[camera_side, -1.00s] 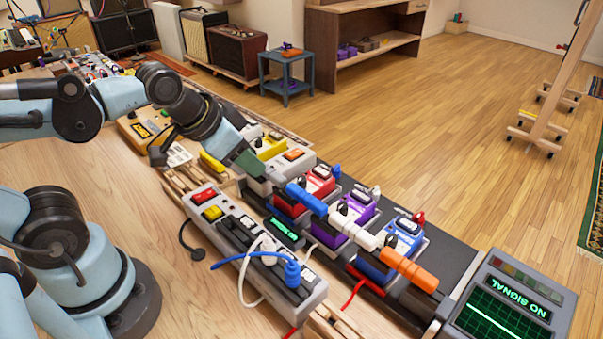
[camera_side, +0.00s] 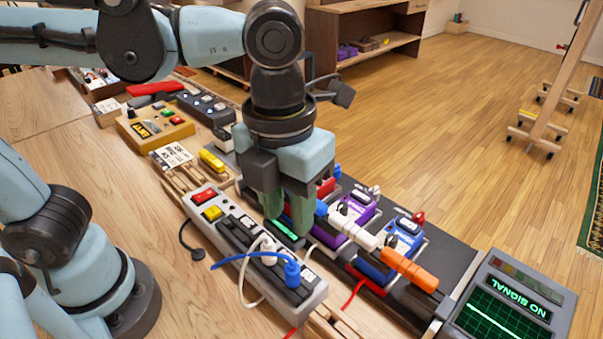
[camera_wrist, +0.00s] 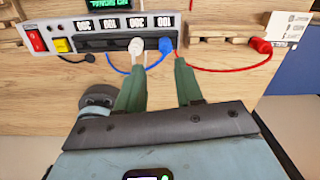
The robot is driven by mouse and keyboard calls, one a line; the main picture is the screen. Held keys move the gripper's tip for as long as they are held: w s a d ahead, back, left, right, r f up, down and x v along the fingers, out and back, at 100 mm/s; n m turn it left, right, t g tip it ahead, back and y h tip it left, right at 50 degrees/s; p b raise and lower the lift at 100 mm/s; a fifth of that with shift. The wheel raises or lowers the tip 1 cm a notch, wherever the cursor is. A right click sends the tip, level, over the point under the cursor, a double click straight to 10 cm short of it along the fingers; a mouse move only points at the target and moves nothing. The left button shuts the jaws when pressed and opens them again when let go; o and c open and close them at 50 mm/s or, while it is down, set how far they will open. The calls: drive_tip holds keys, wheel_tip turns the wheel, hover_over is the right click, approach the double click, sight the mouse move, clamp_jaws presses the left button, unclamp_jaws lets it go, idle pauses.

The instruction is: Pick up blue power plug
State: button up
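The blue power plug (camera_side: 292,272) stands in the near end of the grey power strip (camera_side: 205,192), its blue cable looping left. In the wrist view the blue plug (camera_wrist: 165,45) sits just beyond my fingertips, right of a white plug (camera_wrist: 136,46). The white plug also shows in the side view (camera_side: 268,246). My gripper (camera_side: 289,222) points down, its green fingers behind the strip in the side picture and apart from the blue plug. In the wrist view my gripper (camera_wrist: 158,72) has its two fingers spread, with nothing held between them.
A red plug (camera_wrist: 262,46) is at right in the wrist view. A "NO SIGNAL" monitor (camera_side: 508,310) stands front right.

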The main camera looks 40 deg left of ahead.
sight(292, 264)
drive_tip(key=shift+s+d+m, duration=0.3)
drive_tip(key=shift+d+m, duration=0.15)
drive_tip(key=shift+m, duration=0.45)
drive_tip(key=shift+f, duration=0.2)
drive_tip(key=shift+d+f, duration=0.15)
drive_tip(key=shift+f, duration=5.55)
clamp_jaws()
